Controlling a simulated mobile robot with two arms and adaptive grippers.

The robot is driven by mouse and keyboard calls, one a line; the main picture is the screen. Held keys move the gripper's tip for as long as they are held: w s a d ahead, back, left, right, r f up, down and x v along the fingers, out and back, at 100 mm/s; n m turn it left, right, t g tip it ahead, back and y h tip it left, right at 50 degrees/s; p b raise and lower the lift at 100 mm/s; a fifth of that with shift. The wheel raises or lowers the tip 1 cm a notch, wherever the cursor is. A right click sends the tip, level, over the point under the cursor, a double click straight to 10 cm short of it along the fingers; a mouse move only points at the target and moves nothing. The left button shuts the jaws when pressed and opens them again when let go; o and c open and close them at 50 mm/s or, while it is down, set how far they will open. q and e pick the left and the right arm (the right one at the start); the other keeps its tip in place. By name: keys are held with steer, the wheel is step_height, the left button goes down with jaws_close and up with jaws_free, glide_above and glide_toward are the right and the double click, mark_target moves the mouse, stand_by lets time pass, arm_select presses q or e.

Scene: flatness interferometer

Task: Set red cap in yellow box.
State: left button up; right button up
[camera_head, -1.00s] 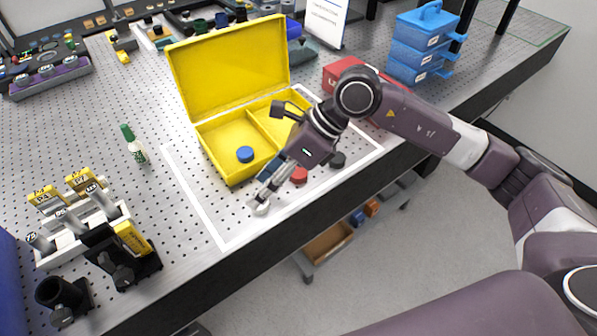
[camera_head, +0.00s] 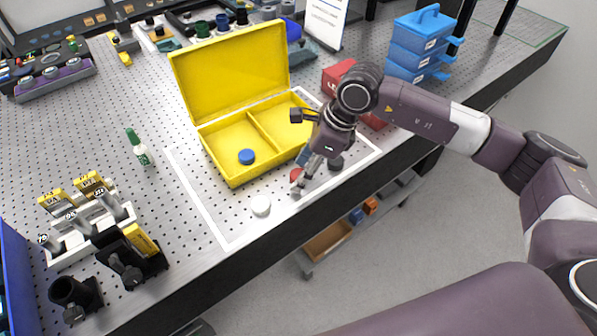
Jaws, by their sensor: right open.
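The yellow box (camera_head: 236,181) stands open on the perforated table, its lid tilted up at the back. A divider splits it into two compartments. A blue cap (camera_head: 246,157) lies in the left compartment. The red cap (camera_head: 296,174) lies on the table just in front of the box's right part, partly hidden by my right gripper (camera_head: 298,186). That gripper is open and points down beside the red cap; I cannot tell whether the cap is between its fingers. My left gripper is not in view.
A white cap (camera_head: 261,205) lies in front of the box, and a black cap (camera_head: 336,163) lies right of the gripper. A red case (camera_head: 340,74) and blue drawers (camera_head: 418,45) stand behind my right arm.

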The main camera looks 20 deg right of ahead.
steer(key=shift+a+f, duration=0.1)
steer(key=shift+f, duration=0.1)
steer(key=c, duration=0.9)
steer(key=shift+r, duration=0.1)
